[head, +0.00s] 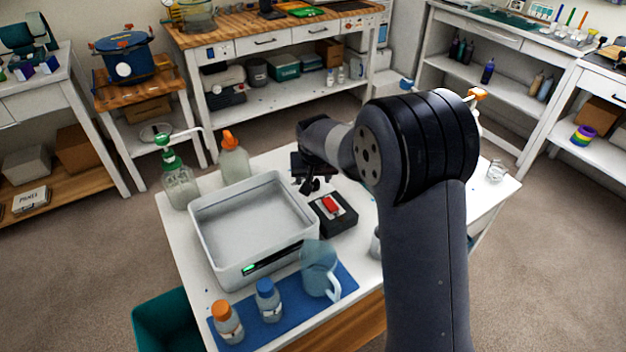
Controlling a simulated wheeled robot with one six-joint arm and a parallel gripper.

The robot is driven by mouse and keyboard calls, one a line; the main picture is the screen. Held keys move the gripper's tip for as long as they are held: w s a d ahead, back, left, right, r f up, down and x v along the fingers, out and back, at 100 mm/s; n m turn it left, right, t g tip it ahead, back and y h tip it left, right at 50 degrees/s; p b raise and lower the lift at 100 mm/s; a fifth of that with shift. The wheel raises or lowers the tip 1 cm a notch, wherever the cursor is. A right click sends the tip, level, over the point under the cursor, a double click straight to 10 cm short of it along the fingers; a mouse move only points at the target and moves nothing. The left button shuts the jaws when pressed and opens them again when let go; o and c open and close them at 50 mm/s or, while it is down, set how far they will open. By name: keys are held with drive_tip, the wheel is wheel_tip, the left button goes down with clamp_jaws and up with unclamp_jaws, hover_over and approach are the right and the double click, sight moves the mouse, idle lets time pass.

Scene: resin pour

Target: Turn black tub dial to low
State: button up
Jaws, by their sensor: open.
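A pale grey tub (207,243) stands on the white table, with a dark strip and green light (249,268) on its front wall. A small black box (345,222) with a red raised part (330,204) sits close to the right of the tub. I cannot tell whether this red part is the dial, and no dial markings are readable. My gripper (311,187) is black, open and empty. In the picture it appears just above and left of the black box, near the tub's right rim. Its height above the table is unclear.
A blue mat (343,283) at the front holds a clear jug (318,268), an orange-capped bottle (228,323) and a blue-capped bottle (268,300). A green pump bottle (179,184) and an orange-tipped bottle (234,162) stand behind the tub. My arm hides the table's right middle.

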drive_tip(key=shift+x, duration=1.1)
drive_tip(key=shift+c, duration=0.5)
drive_tip(key=c, duration=0.9)
